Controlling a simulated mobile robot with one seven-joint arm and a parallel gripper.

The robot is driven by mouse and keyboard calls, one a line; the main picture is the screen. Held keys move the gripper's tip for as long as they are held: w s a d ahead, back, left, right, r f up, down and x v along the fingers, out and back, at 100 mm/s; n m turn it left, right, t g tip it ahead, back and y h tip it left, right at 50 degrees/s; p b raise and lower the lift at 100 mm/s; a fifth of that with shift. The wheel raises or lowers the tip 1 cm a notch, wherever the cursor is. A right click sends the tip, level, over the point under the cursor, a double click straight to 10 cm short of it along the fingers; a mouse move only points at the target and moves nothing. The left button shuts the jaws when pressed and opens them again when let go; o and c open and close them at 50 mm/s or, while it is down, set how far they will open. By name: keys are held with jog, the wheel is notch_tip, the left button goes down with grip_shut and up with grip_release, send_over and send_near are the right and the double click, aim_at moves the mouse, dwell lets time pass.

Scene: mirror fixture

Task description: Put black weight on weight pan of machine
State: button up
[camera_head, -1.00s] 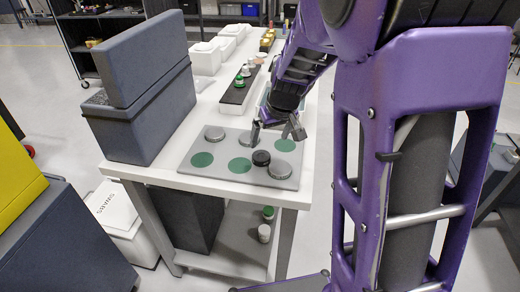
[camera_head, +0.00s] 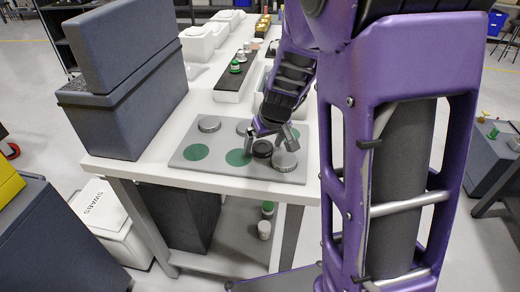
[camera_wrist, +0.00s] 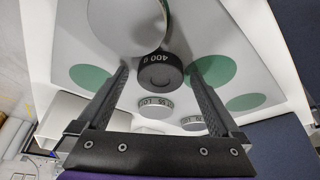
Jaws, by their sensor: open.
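The black weight (camera_head: 262,149) sits on a grey board (camera_head: 222,171) with green circles, near the front of the white table. In the wrist view the black weight (camera_wrist: 160,72) reads "400 g" and lies between and beyond the finger ends. My gripper (camera_head: 270,140) is open, its fingers above and around the weight; contact is not clear. In the wrist view my gripper (camera_wrist: 160,85) holds nothing. A large silver weight (camera_head: 285,161) stands right beside the black one and partly covers it in the wrist view. I cannot pick out the machine's weight pan.
Silver weights (camera_head: 209,124) stand at the board's back. A tall dark grey case (camera_head: 125,105) stands at the table's left. A black-topped stand (camera_head: 235,82) with small weights is behind the board. The table's front edge is close to the board.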

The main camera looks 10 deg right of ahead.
jog(key=shift+s+r, duration=0.1)
jog(key=shift+c, duration=0.4)
grip_shut()
jog(key=shift+r, duration=0.1)
